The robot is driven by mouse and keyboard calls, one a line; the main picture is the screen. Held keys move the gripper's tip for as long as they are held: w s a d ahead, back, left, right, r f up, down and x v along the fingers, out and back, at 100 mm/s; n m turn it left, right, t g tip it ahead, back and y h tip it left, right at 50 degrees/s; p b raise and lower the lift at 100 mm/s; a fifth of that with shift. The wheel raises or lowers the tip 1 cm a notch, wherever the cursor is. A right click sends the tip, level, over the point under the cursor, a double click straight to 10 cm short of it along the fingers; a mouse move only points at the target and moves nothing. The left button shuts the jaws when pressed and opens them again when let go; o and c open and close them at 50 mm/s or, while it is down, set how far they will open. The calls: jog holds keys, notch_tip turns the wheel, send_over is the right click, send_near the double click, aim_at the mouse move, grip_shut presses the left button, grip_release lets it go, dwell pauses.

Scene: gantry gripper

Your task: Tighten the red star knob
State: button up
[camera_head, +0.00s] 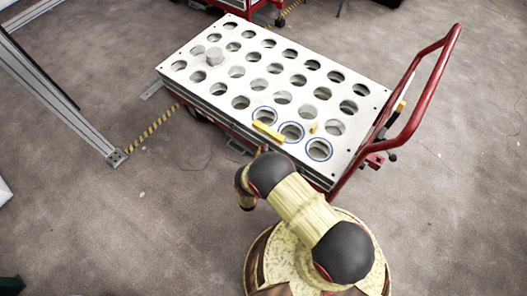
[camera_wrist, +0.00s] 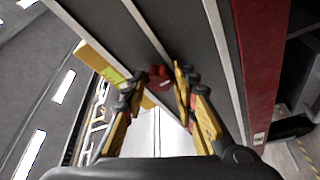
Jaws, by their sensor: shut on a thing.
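The red star knob (camera_wrist: 159,73) shows in the wrist view on the side of a grey metal profile, with a thin pale mark near it. My gripper (camera_wrist: 160,82) has one yellow finger on each side of the knob and is shut on it. The fingertips partly cover the knob, so its lobes are hard to make out. In the head view my arm reaches the near edge of the cart, and the knob and my fingers are hidden there.
The cart's white plate (camera_head: 181,62) has rows of round holes, several ringed in blue. A yellow bar (camera_head: 268,131) lies at its near edge. A red push handle (camera_head: 425,85) rises at right. A metal frame post (camera_head: 70,95) stands at left.

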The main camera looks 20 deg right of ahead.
jog(key=shift+f+m+h, duration=0.15)
jog(key=shift+m+h, duration=0.15)
jog(key=shift+m, duration=0.3)
jog(key=o, duration=1.1)
jog(key=shift+o, duration=0.2)
jog(key=v, duration=1.2)
